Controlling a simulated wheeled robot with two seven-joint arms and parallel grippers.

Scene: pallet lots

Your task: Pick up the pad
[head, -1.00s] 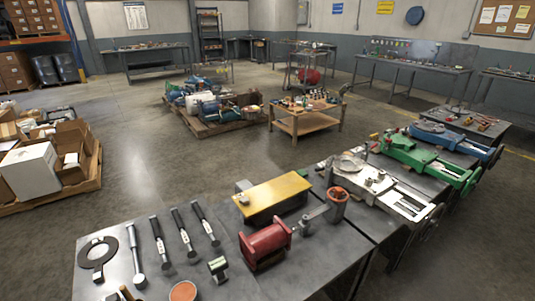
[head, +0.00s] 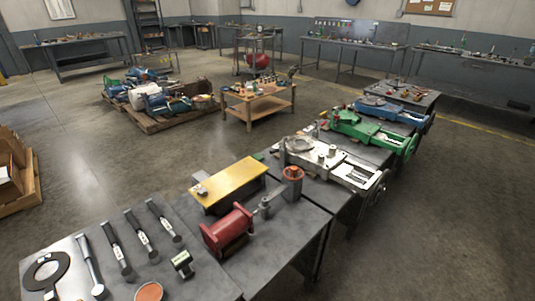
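A round, flat orange-brown disc with a pale rim (head: 149,292) lies on the near grey table (head: 215,272), at the bottom edge of the head view. It is the thing that looks most like a pad, but I cannot tell for sure. Neither of my grippers shows in the head view.
Around the disc are a black ring-shaped tool (head: 46,272), several hammer-like tools (head: 114,250) and a small dark block (head: 182,264). A red vise (head: 228,231) and a yellow-topped block (head: 229,182) stand behind. Open floor (head: 440,230) lies right of the tables.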

